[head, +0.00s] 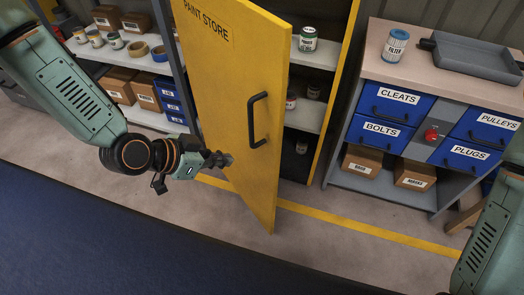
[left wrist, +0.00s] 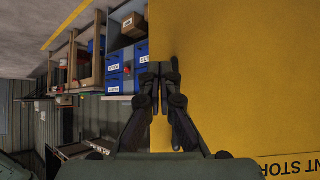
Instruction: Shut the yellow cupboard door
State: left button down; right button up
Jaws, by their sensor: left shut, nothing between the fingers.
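The yellow cupboard door (head: 237,90) stands open in the head view, swung out toward me, with "PAINT STORE" near its top and a black handle (head: 257,119) on its face. The cupboard (head: 318,55) behind it shows grey shelves with several tins. My left gripper (head: 228,159) is shut and empty, at the door's left side, lower half; I cannot tell whether it touches. In the left wrist view the shut fingers (left wrist: 159,72) lie over the edge of the yellow door (left wrist: 230,80). My right arm shows at the lower right, but its gripper is out of view.
Shelves with boxes (head: 118,84) and tins stand at the left. The floor (head: 330,225) before the door is clear, with a yellow line.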

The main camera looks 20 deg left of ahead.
pick_arm(q)
jog(key=f+b, duration=0.1)
jog(key=b, duration=0.6)
send_near(271, 155)
jog(key=shift+x, duration=3.1)
jog(key=shift+a+f, duration=0.1)
jog(key=shift+p, duration=0.3)
